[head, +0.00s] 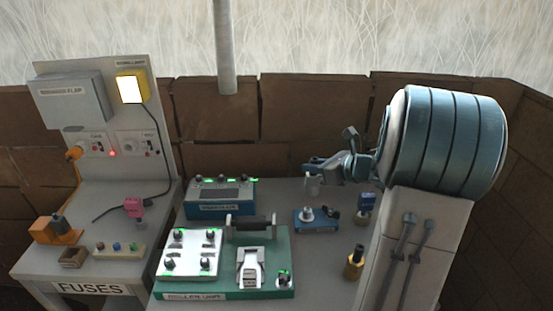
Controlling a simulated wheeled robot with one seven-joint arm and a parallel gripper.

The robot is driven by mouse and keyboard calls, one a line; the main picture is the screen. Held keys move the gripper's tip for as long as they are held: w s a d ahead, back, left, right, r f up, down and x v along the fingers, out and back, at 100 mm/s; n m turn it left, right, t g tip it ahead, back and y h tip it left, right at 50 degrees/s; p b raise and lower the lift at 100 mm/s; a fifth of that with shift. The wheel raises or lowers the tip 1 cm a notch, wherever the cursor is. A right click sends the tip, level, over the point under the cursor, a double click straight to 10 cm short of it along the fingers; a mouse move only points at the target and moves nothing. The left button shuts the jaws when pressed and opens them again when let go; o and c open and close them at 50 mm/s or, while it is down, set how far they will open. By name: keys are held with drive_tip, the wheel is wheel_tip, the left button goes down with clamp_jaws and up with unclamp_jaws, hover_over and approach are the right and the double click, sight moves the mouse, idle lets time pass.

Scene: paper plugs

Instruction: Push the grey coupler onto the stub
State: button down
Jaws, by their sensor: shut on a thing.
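My gripper (314,170) is above the right part of the grey table, reaching in from the right. It is shut on the grey coupler (313,187), a small pale cylinder that hangs below the fingers. A short pale stub (307,214) stands on a small blue block (316,226) on the table. The coupler appears above the stub and apart from it; this one view does not show whether the two are in line. The fingers partly hide the coupler's top.
A dark fitting (333,212) sits beside the stub. A blue post (366,203) and a brass-coloured bottle-like part (355,262) stand to the right. A blue box (220,200) with green lights and a green board (215,283) lie left. A fuse bench (90,287) is farther left.

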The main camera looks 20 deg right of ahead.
sight(318, 183)
drive_tip(key=shift+w, duration=0.25)
drive_tip(key=shift+a, duration=0.45)
drive_tip(key=shift+f+b, duration=0.15)
drive_tip(key=shift+b, duration=0.6)
wheel_tip(318, 183, down, 5)
drive_tip(key=b, duration=0.6)
drive_tip(key=shift+d+f, duration=0.1)
drive_tip(key=shift+f, duration=0.1)
drive_tip(key=shift+b, duration=0.85)
drive_tip(key=shift+f+b, duration=2.15)
drive_tip(key=shift+b, duration=0.35)
drive_tip(key=c, duration=1.2)
unclamp_jaws()
drive_tip(key=shift+c, duration=0.2)
